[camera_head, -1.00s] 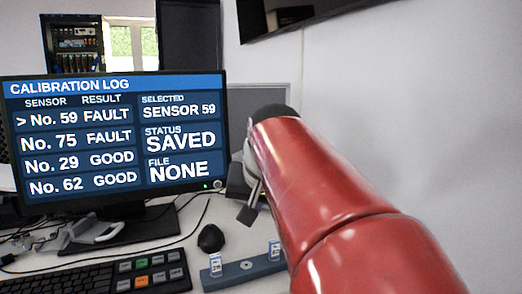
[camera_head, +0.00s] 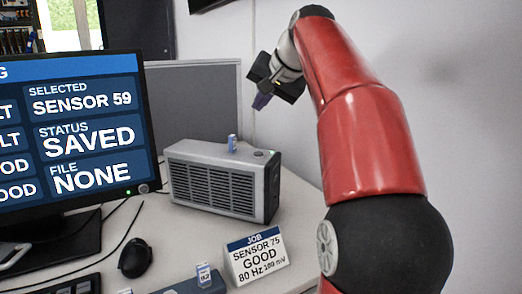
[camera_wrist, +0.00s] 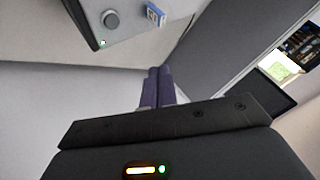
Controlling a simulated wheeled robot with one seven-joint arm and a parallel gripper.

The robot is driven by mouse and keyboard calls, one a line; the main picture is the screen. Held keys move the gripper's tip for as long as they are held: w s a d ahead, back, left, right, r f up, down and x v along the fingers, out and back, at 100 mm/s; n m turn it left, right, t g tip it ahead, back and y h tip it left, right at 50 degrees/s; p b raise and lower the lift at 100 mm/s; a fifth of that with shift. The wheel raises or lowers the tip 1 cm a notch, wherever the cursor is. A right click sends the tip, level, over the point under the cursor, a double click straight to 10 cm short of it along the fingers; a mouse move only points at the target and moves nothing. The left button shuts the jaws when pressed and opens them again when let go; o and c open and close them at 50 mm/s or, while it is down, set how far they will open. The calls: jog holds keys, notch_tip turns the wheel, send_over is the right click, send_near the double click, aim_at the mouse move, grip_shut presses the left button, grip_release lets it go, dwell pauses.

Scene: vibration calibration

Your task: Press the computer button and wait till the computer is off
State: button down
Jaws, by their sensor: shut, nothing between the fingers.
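The computer (camera_head: 217,185) is a grey box with a slatted front, standing on the desk to the right of the monitor. A small green light glows on its top near the right end. In the wrist view, the computer (camera_wrist: 140,40) is at the top left, with a round grey button (camera_wrist: 111,19) beside a lit green light (camera_wrist: 102,43). My gripper (camera_head: 262,101) is shut and empty, above the computer and apart from it. Its purple fingers (camera_wrist: 160,72) are together in the wrist view and do not touch the button.
A small blue-and-white sensor (camera_head: 232,144) stands on the computer's top, near the button. The monitor (camera_head: 75,135) shows SENSOR 59, SAVED and FILE NONE. A job card (camera_head: 258,258), a mouse (camera_head: 136,258) and a sensor holder (camera_head: 190,285) are in front. A wall is at the right.

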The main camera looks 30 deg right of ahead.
aim_at(261, 154)
notch_tip(261, 154, down, 9)
jog(key=b, duration=0.6)
dwell(2.2)
jog(key=shift+f, duration=0.35)
jog(key=shift+f+b, duration=0.4)
jog(key=shift+b, duration=0.2)
dwell(0.3)
jog(key=shift+r, duration=0.15)
jog(key=shift+r+p, duration=0.7)
jog(key=shift+p, duration=0.15)
